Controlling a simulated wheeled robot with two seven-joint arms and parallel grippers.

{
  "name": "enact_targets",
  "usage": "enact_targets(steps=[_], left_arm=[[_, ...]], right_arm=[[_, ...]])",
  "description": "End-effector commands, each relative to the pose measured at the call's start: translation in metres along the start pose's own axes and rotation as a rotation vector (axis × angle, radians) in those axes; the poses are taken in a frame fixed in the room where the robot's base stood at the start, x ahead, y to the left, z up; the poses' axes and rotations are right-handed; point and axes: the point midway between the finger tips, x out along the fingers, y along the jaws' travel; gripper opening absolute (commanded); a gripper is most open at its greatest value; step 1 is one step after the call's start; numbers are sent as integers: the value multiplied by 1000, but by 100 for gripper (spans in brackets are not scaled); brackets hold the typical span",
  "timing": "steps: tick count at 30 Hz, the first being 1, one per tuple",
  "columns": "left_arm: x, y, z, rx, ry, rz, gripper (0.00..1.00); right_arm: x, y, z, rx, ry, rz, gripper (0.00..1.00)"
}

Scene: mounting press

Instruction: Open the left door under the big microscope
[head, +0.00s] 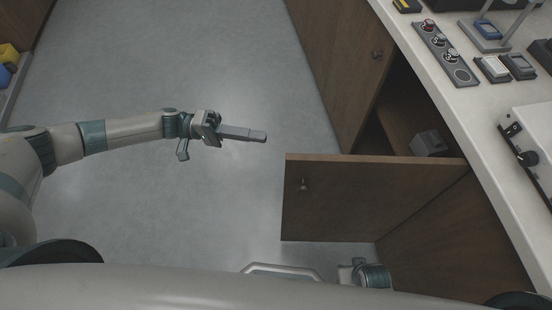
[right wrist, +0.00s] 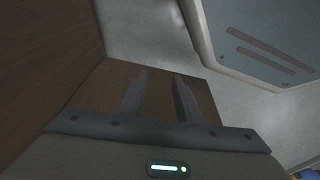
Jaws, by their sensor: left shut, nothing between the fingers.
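A brown cabinet door (head: 375,195) with a small knob (head: 303,185) stands swung open from the counter front, at the lower right of the head view. Another brown door (head: 335,70) with a knob (head: 377,54) is farther up and looks closed. A dark opening lies between them. My left gripper (head: 260,136) is shut and empty over the floor, left of the open door and apart from it. My right gripper (right wrist: 160,75) is open, its two fingers apart in front of a brown panel (right wrist: 205,90); contact cannot be told. I cannot make out the big microscope.
A grey object (head: 428,143) sits inside the open cabinet. The white counter (head: 440,95) carries a control strip (head: 445,52), small devices (head: 505,67) and a white box (head: 530,145). Grey floor (head: 200,60) is clear at the left. Colored bins (head: 8,62) stand at the far left edge.

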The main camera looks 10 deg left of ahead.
Motion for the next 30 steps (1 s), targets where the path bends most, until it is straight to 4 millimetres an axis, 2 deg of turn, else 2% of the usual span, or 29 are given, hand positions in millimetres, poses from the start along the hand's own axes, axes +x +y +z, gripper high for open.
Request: enact_targets(steps=[3, 6, 17, 23, 30], left_arm=[[-17, 6, 10, -96, -59, -13, 0], [-22, 9, 15, -139, -81, -17, 0], [-23, 10, 16, -149, -84, -17, 0], [-16, 11, 16, -149, -85, -16, 0], [11, 11, 19, -149, -85, -15, 0]], right_arm=[[-2, 2, 3, 1, -17, 2, 31], [-4, 2, 4, 1, -26, 2, 31], [-5, 3, 4, 2, -27, 3, 31], [-3, 3, 5, 2, -28, 2, 31], [4, 3, 10, 2, -29, 2, 31]])
